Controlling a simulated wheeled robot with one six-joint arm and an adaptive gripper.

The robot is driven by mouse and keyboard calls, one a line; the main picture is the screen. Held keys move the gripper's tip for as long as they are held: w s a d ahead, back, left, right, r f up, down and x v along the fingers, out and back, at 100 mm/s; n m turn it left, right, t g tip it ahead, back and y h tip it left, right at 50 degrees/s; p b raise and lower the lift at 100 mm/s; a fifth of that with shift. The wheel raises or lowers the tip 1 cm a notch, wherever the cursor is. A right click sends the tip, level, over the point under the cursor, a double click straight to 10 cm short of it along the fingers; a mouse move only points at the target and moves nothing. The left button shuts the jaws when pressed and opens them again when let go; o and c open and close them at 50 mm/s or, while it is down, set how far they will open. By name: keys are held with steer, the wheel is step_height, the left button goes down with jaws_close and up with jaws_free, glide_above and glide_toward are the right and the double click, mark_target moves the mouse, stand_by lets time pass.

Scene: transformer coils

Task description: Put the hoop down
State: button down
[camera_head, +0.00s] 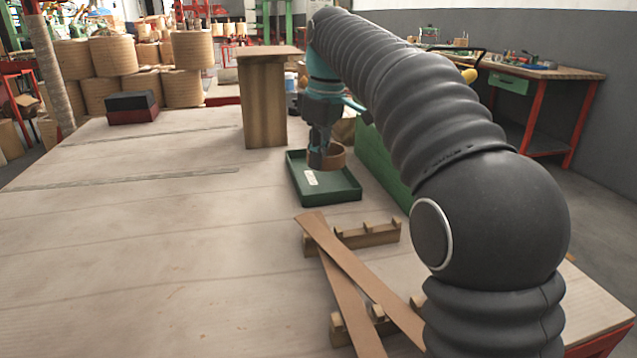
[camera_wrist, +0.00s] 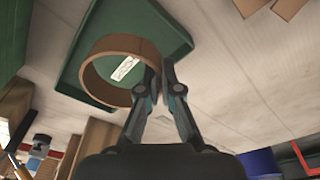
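The hoop (camera_head: 336,156) is a brown ring with a thin wall. It is over the green tray (camera_head: 327,198); I cannot tell whether it touches the tray floor. In the wrist view the hoop (camera_wrist: 97,88) shows against the tray (camera_wrist: 72,75), with a white label inside its outline. My gripper (camera_head: 319,152) points down at the hoop's near-left side. In the wrist view my gripper's fingertips (camera_wrist: 166,66) are close together, one on each side of the hoop's wall, pinching it. The wall between the fingers is mostly hidden.
A wooden block (camera_head: 263,105) stands behind the tray, and a green box (camera_head: 380,168) is close on its right. Wooden strips (camera_head: 360,270) lie across notched supports in front. A black and red box (camera_head: 132,107) sits far left. The table's left side is clear.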

steer(key=shift+s+f+b, duration=0.1)
steer(key=shift+f+b, duration=0.4)
steer(key=shift+f, duration=2.4)
steer(key=shift+f, duration=0.15)
steer(key=c, duration=1.6)
jaws_free()
step_height(320, 180, up, 12)
steer(key=d+p, duration=0.1)
steer(key=p, duration=0.1)
steer(key=shift+s, duration=0.35)
steer(key=shift+d, duration=0.1)
